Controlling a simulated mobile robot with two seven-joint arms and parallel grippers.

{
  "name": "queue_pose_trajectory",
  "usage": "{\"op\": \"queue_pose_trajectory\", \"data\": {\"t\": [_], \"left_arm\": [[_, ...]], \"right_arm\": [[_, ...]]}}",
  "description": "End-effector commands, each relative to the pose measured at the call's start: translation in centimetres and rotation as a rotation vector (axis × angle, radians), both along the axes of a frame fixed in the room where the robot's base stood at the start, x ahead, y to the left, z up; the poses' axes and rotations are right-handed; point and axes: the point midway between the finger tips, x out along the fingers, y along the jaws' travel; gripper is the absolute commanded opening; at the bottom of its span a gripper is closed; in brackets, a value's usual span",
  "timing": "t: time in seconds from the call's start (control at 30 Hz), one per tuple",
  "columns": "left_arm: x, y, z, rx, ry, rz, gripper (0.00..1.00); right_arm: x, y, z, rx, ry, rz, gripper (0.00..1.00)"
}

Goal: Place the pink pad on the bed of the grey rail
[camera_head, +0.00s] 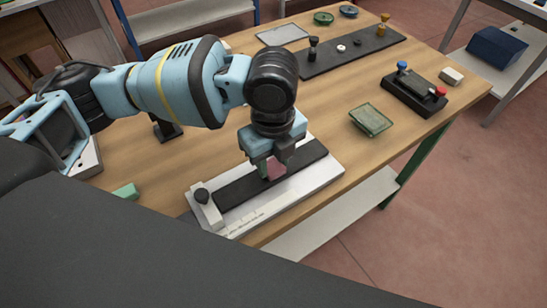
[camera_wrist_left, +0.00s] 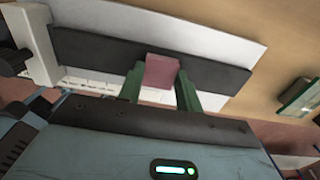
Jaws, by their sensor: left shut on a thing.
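The pink pad (camera_head: 275,169) is a small pink block. It also shows in the left wrist view (camera_wrist_left: 161,71), between the green fingers. My left gripper (camera_head: 268,168) is shut on it, over the grey rail (camera_head: 330,174). The rail is a pale grey base with a long dark bed (camera_head: 240,190) and a block with a dark knob at its left end. In the left wrist view the dark bed (camera_wrist_left: 100,51) runs behind the pad. I cannot tell whether the pad touches the bed. My right gripper is not in view.
A green dish (camera_head: 370,120) lies right of the rail. A black box with blue and red knobs (camera_head: 414,93) and a white block (camera_head: 452,76) stand farther right. A dark strip with small items (camera_head: 352,53) is behind. A green block (camera_head: 125,192) lies at left.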

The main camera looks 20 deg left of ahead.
Motion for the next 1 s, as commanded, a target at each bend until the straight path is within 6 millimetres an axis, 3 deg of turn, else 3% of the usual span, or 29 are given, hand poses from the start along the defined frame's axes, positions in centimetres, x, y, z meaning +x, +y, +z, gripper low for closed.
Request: {"op": "queue_pose_trajectory", "data": {"t": [0.37, 0.4, 0.53, 0.87, 1.0], "left_arm": [[0.0, 0.0, -0.3, 0.000, -0.002, 0.000, 0.14], [0.0, 0.0, -0.2, 0.000, -0.002, 0.000, 0.40], [0.0, 0.0, -0.2, 0.000, -0.002, 0.000, 0.56], [0.0, 0.0, -0.1, 0.000, -0.002, 0.000, 0.56], [0.1, 0.0, 1.4, -0.002, -0.006, 0.001, 0.56]], "right_arm": [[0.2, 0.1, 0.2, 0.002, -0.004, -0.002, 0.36], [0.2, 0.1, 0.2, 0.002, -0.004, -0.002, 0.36], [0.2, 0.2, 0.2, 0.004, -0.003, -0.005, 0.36], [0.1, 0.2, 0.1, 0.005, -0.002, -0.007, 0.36], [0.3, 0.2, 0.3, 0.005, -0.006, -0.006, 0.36]]}}
